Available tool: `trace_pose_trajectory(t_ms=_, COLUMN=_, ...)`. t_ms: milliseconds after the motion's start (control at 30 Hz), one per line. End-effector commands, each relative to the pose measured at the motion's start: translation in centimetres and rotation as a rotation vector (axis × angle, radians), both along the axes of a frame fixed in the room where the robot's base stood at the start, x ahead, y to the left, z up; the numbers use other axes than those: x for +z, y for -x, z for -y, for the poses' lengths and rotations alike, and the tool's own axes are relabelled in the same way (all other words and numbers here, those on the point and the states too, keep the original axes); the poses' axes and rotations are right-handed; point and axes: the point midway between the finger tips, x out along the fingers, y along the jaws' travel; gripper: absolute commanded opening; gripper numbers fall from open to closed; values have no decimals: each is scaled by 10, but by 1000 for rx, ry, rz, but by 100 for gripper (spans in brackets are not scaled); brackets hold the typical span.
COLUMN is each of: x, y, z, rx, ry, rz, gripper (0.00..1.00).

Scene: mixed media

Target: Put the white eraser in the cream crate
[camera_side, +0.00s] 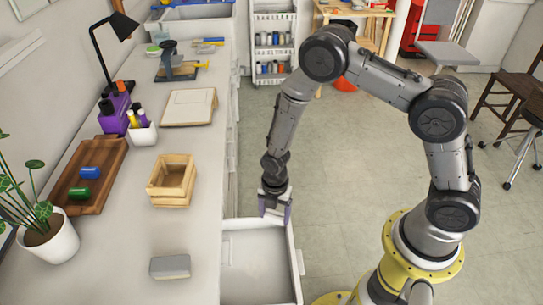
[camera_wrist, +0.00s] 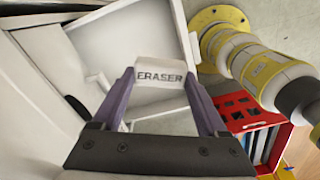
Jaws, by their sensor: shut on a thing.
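My gripper (camera_side: 274,212) is shut on the white eraser (camera_wrist: 160,72). In the wrist view the eraser, marked "ERASER", sits between the purple fingertips of my gripper (camera_wrist: 160,80). In the side view my gripper points down over the back part of an open white drawer (camera_side: 258,262), beside the bench. The eraser is hard to make out in that view. The cream crate (camera_side: 172,180), slatted and open-topped, stands upright on the bench to the left of my gripper. Its visible inside looks empty. The crate cannot be made out in the wrist view.
On the bench (camera_side: 130,250) are a grey block (camera_side: 170,267), a brown tray (camera_side: 98,183) with blue and green cylinders, a potted plant (camera_side: 50,240), a white cup (camera_side: 143,134) and a board (camera_side: 190,107). The bench is clear around the crate's front.

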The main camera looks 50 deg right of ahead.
Motion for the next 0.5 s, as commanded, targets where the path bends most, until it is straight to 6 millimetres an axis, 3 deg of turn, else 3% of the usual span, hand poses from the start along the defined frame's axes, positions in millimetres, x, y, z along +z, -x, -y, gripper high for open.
trace_pose_trajectory(t_ms=33, x=15, y=-15, z=8, rx=-114, ry=-1, rz=5, gripper=23)
trace_pose_trajectory(t_ms=200, x=55, y=-42, z=31, rx=-489, ry=-3, rz=1, gripper=23)
trace_pose_trajectory(t_ms=500, x=113, y=-60, z=61, rx=-1121, ry=-3, rz=-1, gripper=23)
